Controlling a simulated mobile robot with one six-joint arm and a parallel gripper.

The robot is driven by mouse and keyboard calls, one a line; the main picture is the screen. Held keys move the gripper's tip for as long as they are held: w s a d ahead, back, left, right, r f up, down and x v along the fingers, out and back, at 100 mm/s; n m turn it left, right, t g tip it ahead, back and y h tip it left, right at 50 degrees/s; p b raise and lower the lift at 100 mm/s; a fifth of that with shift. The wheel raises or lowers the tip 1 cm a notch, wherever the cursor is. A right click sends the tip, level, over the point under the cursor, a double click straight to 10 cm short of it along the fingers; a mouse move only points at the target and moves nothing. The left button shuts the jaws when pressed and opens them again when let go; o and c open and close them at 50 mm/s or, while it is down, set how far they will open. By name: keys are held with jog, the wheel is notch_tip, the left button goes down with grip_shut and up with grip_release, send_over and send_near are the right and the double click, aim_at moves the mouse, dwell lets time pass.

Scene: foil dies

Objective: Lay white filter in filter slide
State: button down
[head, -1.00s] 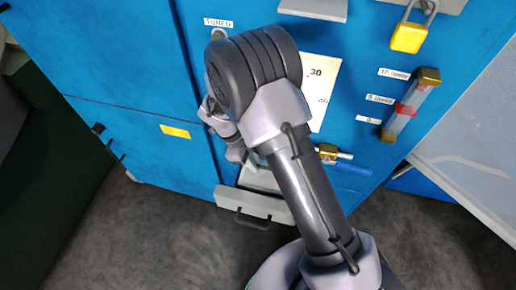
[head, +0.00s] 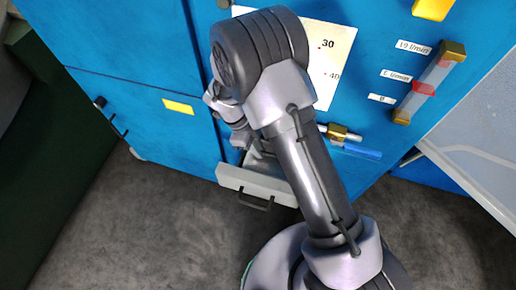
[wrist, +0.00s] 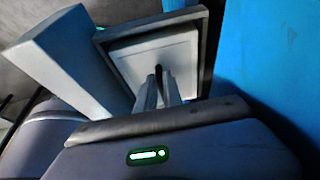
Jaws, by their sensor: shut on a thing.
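The filter slide (head: 272,186) is a light grey drawer with a dark handle, pulled out low on the blue cabinet. In the wrist view its grey rim (wrist: 203,55) frames a shallow tray, and its front panel (wrist: 62,65) stands at the left. A white square sheet, which looks like the white filter (wrist: 130,58), shows within the rim. My gripper (wrist: 159,78) has its fingers close together at this sheet, shut on it. I cannot tell whether the sheet rests on the tray floor. In the head view my arm hides the fingertips and the filter.
The blue cabinet wall (wrist: 255,65) stands close at the right in the wrist view. A brass valve with a blue handle (head: 357,151) sticks out right of the slide. A flow tube (head: 430,85) is on the cabinet front. Grey floor (head: 170,215) is clear at the left.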

jog(key=c, duration=1.5)
grip_release()
jog(key=p+v, duration=0.6)
jog(key=v, duration=0.7)
jog(key=shift+d+r+p, duration=0.1)
jog(key=shift+p, duration=0.2)
